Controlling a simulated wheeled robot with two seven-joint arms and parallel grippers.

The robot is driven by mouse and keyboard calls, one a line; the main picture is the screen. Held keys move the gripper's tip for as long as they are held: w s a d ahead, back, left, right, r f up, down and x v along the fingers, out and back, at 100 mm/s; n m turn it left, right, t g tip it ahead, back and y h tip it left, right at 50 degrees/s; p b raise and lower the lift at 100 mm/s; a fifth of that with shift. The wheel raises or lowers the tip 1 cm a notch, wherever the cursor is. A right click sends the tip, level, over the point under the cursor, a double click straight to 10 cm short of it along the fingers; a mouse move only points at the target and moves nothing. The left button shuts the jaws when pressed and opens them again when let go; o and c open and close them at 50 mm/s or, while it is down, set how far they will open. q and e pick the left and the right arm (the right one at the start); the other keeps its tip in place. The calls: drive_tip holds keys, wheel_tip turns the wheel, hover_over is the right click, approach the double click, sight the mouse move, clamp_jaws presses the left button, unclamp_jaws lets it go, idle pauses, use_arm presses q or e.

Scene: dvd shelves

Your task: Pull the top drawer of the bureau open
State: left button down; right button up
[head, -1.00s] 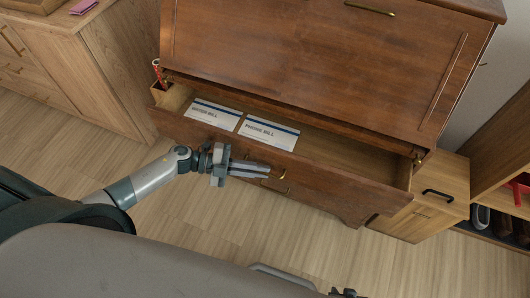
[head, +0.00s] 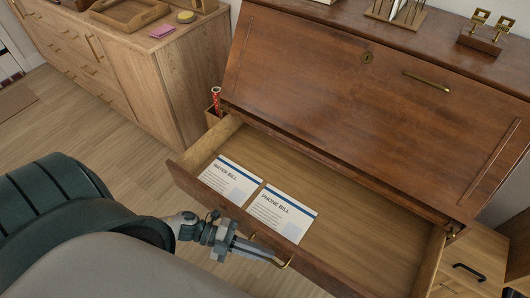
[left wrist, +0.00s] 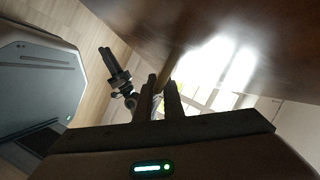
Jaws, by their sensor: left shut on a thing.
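The wooden bureau (head: 330,90) has its top drawer (head: 370,215) pulled well out below the slanted front panel. A water bill (head: 229,184) and a phone bill (head: 282,212) lie flat inside on the left. My left gripper (head: 268,256) is shut on the brass drawer handle (head: 286,265) at the drawer's front. In the left wrist view its two fingers (left wrist: 163,85) point up at the dark wood, and the grip itself is hard to see. My right gripper (left wrist: 107,60) shows there at a distance; whether its fingers are parted is unclear.
A light wood cabinet (head: 165,75) stands at the left, with a tray (head: 128,12) and a pink item (head: 162,31) on top. A small pot with a red item (head: 214,105) is between cabinet and bureau. A low drawer unit (head: 470,262) stands at the right.

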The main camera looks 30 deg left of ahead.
use_arm(q)
drive_tip(key=c, duration=2.2)
unclamp_jaws()
drive_tip(key=shift+a, duration=0.15)
